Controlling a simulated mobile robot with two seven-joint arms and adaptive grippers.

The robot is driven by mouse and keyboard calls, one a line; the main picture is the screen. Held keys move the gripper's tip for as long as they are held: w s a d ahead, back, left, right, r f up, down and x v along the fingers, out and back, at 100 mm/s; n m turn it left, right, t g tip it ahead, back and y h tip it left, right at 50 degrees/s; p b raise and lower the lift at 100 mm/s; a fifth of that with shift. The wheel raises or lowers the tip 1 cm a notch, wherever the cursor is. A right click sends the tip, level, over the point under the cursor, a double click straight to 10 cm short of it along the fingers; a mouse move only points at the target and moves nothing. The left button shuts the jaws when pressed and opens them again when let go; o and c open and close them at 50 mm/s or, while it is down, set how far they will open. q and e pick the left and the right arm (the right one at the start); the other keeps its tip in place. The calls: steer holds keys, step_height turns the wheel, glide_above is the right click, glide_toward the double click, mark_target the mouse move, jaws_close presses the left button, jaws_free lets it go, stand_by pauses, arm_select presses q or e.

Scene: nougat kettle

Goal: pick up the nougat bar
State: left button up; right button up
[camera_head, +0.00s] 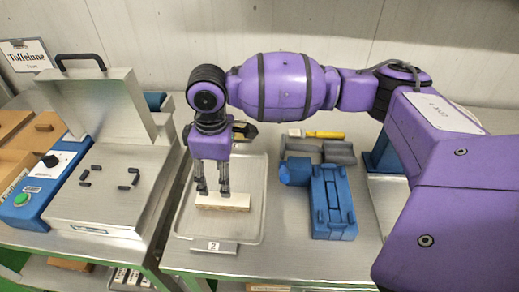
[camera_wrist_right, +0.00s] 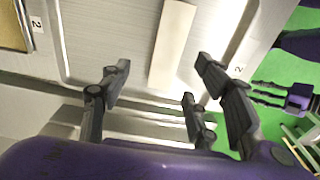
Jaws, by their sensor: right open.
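The nougat bar (camera_head: 235,203) is a pale cream block with a light brown side, lying flat near the front of a shallow metal tray (camera_head: 256,218). In the right wrist view the bar (camera_wrist_right: 172,45) is a long pale strip. My right gripper (camera_head: 212,189) points down over the left part of the bar. Its dark fingers are spread and hold nothing. In the right wrist view the right gripper (camera_wrist_right: 162,75) has its fingertips on either side of the bar's near end; contact cannot be told. My left gripper (camera_wrist_right: 268,95) shows small at that view's right edge, away from the bar.
Left of the tray stands a metal machine (camera_head: 110,185) with a raised lid and a blue control panel (camera_head: 40,190). Right of the tray are a blue fixture (camera_head: 333,205), a grey block (camera_head: 338,152) and a yellow-handled tool (camera_head: 325,134). A tag (camera_head: 214,246) marked 2 sits at the tray's front.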

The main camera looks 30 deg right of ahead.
mark_target(223, 199)
steer(key=shift+s+d+f, duration=0.15)
steer(key=shift+s+d, duration=0.2)
steer(key=shift+s, duration=0.05)
steer(key=shift+s+a+f, duration=0.15)
steer(key=shift+f, duration=0.3)
steer(key=shift+s+a+f, duration=0.1)
steer(key=shift+s+f, duration=0.05)
steer(key=shift+f, duration=0.25)
step_height(223, 199, down, 6)
steer(key=shift+w+a+r, duration=0.1)
steer(key=shift+r, duration=0.1)
steer(key=c, duration=1.3)
steer(key=shift+c, duration=0.2)
steer(key=shift+w+r, duration=0.1)
steer(key=shift+r, duration=0.05)
